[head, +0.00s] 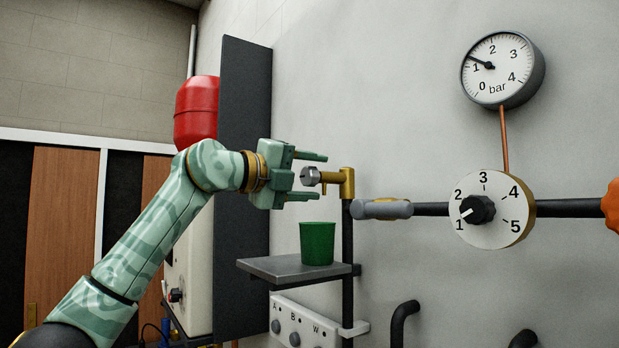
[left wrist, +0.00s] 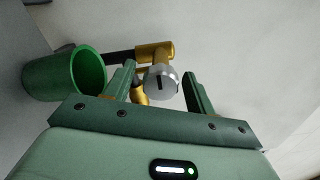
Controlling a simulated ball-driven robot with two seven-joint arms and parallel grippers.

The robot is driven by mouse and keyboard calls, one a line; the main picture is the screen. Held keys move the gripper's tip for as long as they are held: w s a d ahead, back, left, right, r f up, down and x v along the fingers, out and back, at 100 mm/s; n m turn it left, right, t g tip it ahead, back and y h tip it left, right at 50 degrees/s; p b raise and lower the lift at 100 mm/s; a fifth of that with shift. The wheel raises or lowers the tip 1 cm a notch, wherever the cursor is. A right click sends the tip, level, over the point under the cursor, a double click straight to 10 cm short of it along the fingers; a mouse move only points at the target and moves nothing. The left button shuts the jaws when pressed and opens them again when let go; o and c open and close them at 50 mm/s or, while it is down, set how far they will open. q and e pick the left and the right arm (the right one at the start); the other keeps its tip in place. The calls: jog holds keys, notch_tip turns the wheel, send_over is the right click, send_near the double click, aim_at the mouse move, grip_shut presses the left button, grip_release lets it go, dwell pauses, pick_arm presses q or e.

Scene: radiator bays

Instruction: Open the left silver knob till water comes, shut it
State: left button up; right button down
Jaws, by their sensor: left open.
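The silver knob (head: 310,176) sits on the end of a brass valve (head: 342,180) on a dark upright pipe. In the left wrist view the knob (left wrist: 160,82) shows a dark slot and lies between the two fingers. My left gripper (head: 318,176) is open, its fingers above and below the knob, with a gap to it. A green cup (head: 317,243) stands upright on a grey shelf (head: 285,268) below the valve. The cup (left wrist: 65,75) also shows in the left wrist view. No water is seen. My right gripper is not in view.
A pressure gauge (head: 502,70) reads a little above 1 bar. A numbered dial (head: 492,209), a grey lever handle (head: 382,209) and an orange handwheel (head: 611,205) lie to the right. A dark panel (head: 243,190) stands behind my left gripper, with a red tank (head: 196,112) beyond.

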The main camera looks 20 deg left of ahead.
pick_arm(q)
jog(key=b+v, duration=0.1)
jog(key=v, duration=0.1)
jog(key=b+v, duration=0.1)
jog(key=v, duration=0.1)
jog(key=b+v, duration=0.1)
jog(key=v, duration=0.1)
jog(key=shift+f, duration=0.25)
pick_arm(e)
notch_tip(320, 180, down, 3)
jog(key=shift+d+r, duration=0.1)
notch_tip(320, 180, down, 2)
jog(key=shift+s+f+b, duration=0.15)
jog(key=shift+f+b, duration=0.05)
jog(key=shift+b, duration=0.85)
pick_arm(q)
send_near(305, 179)
jog(key=v, duration=0.5)
jog(key=shift+s+a+r, duration=0.1)
jog(key=shift+a+r, duration=0.1)
